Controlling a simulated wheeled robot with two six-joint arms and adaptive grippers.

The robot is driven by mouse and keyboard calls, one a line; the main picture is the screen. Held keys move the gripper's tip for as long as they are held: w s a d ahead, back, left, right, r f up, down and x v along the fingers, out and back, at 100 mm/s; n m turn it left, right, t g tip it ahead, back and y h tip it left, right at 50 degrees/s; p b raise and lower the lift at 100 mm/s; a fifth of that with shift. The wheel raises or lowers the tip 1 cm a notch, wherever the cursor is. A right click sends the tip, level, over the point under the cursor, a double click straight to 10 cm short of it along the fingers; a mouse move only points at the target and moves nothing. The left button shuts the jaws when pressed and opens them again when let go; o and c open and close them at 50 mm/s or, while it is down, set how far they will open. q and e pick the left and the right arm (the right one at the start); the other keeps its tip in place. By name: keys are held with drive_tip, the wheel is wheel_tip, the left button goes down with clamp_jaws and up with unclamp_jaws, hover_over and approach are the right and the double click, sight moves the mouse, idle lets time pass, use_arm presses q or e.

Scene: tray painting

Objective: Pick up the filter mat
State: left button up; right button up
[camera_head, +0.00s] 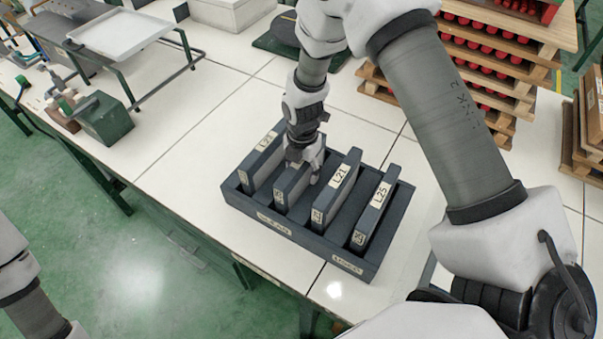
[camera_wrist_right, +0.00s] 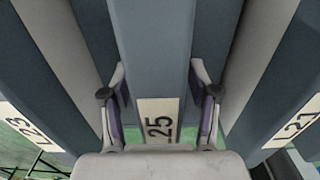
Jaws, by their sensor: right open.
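A dark grey rack (camera_head: 290,238) on the white table holds several upright grey slabs, which look like filter mats with pale labels. My right gripper (camera_head: 304,168) is over the second mat from the left (camera_head: 292,186) and partly hides it. In the right wrist view, my right gripper (camera_wrist_right: 161,100) is open. Its fingers are on either side of a mat (camera_wrist_right: 153,60) whose label reads 25. I cannot tell whether the fingers touch it. My left gripper is out of view.
Neighbouring mats stand close on both sides, the right one (camera_head: 336,188) labelled L21 and the far right one (camera_head: 376,210) L25. Stacked wooden trays (camera_head: 490,65) with red items stand at the back right.

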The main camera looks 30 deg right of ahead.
drive_tip(key=shift+w, duration=0.1)
drive_tip(key=c, duration=1.1)
drive_tip(key=shift+o, duration=0.3)
drive_tip(key=shift+r, duration=0.35)
wheel_tip(320, 180, up, 9)
drive_tip(key=shift+f+b, duration=0.15)
drive_tip(key=shift+b, duration=0.75)
drive_tip(key=shift+r, duration=0.45)
